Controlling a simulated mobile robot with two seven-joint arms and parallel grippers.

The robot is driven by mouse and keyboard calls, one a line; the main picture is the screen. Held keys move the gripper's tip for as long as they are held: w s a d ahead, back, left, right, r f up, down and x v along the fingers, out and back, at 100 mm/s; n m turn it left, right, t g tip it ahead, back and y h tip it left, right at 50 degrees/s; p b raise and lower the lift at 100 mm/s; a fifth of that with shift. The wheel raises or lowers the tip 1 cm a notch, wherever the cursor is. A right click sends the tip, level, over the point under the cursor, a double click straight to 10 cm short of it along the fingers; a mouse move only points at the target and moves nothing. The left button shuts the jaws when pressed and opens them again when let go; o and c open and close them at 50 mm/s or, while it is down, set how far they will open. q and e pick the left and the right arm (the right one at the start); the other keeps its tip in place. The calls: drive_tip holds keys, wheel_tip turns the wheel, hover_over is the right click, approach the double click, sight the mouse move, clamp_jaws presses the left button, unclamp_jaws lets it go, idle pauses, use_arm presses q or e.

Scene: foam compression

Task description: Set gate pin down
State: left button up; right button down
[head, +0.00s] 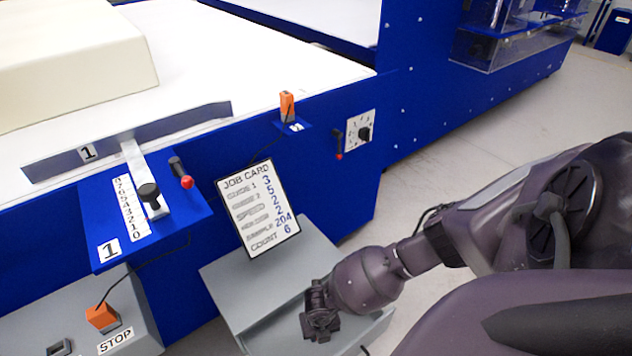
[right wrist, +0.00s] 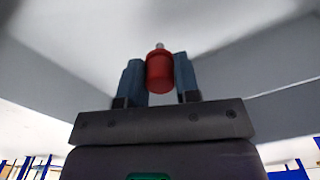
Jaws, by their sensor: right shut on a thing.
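The gate pin (right wrist: 160,72) is a red cylinder with a small metal tip. My right gripper (right wrist: 159,80) is shut on it, with one dark blue finger on each side. In the head view my right gripper (head: 320,325) is over the grey stand (head: 250,280) in front of the blue machine, near the stand's front right part. The pin is hidden there. In the right wrist view blurred grey surfaces lie beyond the pin; I cannot tell whether it touches them. My left gripper is not in view.
A job card (head: 258,208) stands tilted at the back of the stand. A grey STOP box (head: 140,325) is to the left. A blue bracket (head: 190,215) with a number scale and a black knob (head: 149,192) juts from the machine. Open floor (head: 480,150) lies right.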

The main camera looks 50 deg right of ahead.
drive_tip(key=f, duration=0.2)
drive_tip(key=shift+s+f+b, duration=0.25)
drive_tip(key=shift+f+b, duration=0.1)
drive_tip(key=shift+f, duration=0.05)
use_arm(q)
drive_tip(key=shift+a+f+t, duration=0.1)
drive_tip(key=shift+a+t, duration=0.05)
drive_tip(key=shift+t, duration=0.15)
use_arm(e)
drive_tip(key=shift+w+r, duration=0.15)
drive_tip(key=shift+w, duration=0.05)
drive_tip(key=c, duration=0.8)
unclamp_jaws()
drive_tip(key=shift+c, duration=0.2)
